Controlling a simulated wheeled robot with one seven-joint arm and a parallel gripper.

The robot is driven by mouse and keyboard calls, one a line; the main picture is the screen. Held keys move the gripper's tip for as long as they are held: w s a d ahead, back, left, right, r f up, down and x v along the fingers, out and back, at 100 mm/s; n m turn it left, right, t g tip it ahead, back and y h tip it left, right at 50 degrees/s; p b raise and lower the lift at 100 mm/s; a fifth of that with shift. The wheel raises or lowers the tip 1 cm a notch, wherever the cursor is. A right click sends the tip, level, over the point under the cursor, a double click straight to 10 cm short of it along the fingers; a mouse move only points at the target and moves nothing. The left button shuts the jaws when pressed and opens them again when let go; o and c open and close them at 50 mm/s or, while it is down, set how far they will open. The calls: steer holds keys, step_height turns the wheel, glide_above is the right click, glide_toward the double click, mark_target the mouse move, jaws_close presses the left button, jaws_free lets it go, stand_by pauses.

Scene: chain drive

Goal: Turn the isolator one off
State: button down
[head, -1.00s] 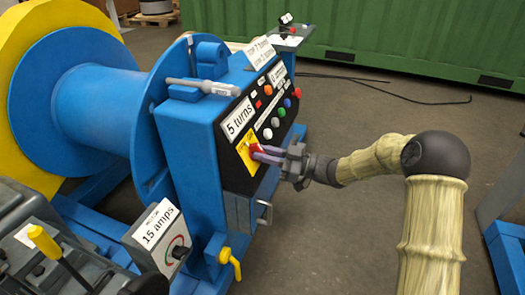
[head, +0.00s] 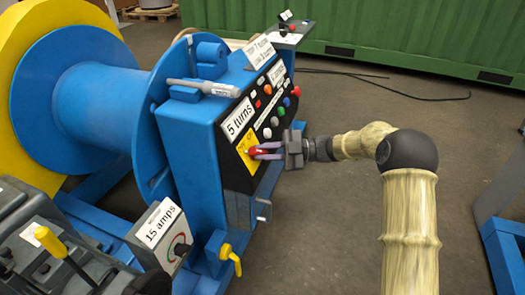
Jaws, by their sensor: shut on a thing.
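The isolator is a red handle (head: 257,150) on a yellow plate (head: 246,158), low on the black front panel of the blue control box. My gripper (head: 263,151) reaches in from the right with its purple-grey fingers shut on the red handle. The fingers cover part of the handle, so its exact angle is hard to tell. Any marks on the yellow plate are too small to read.
Coloured buttons (head: 276,121) and a "5 turns" label (head: 238,118) sit above the isolator. A "15 amps" box (head: 158,222) with a dial and a yellow-handled valve (head: 230,260) stand below left. Open floor (head: 325,230) lies to the right.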

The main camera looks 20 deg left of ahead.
steer(key=shift+d, duration=0.1)
steer(key=c, duration=1.4)
jaws_free()
steer(key=shift+r, duration=0.1)
steer(key=shift+o, duration=0.2)
steer(key=p+v, duration=0.4)
steer(key=v, duration=1.3)
steer(key=shift+d, duration=0.2)
